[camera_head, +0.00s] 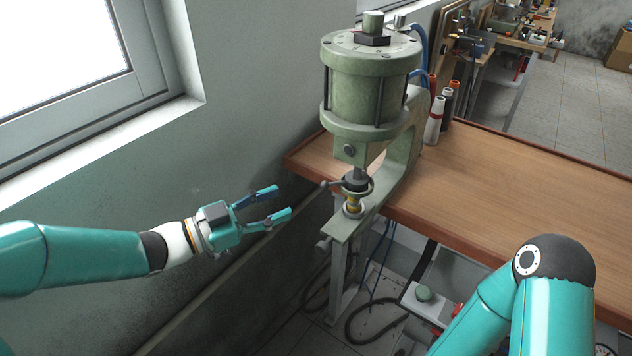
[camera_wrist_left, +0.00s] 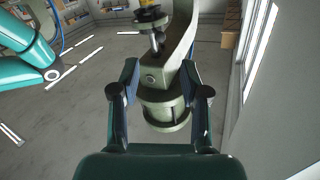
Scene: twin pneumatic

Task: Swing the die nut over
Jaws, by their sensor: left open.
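The green pneumatic press (camera_head: 370,85) stands at the table's left end. Under its cylinder, the die nut (camera_head: 356,186) is a dark ring around the ram, with a short handle ending in a dark knob (camera_head: 325,184) to the left. A brass-coloured piece (camera_head: 353,204) sits below it. My left gripper (camera_head: 283,202) is open and empty, left of the knob and apart from it, with its fingers pointing right. In the left wrist view, the press appears upside down, with the die nut (camera_wrist_left: 150,19) beyond the open fingertips (camera_wrist_left: 160,75). My right gripper is out of view.
The wooden table (camera_head: 500,190) extends right and is mostly clear. Several bottles or spools (camera_head: 437,115) stand behind the press. A grey wall (camera_head: 250,110) with a window lies left. Hoses and a small box with a green button (camera_head: 424,292) are below the table edge.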

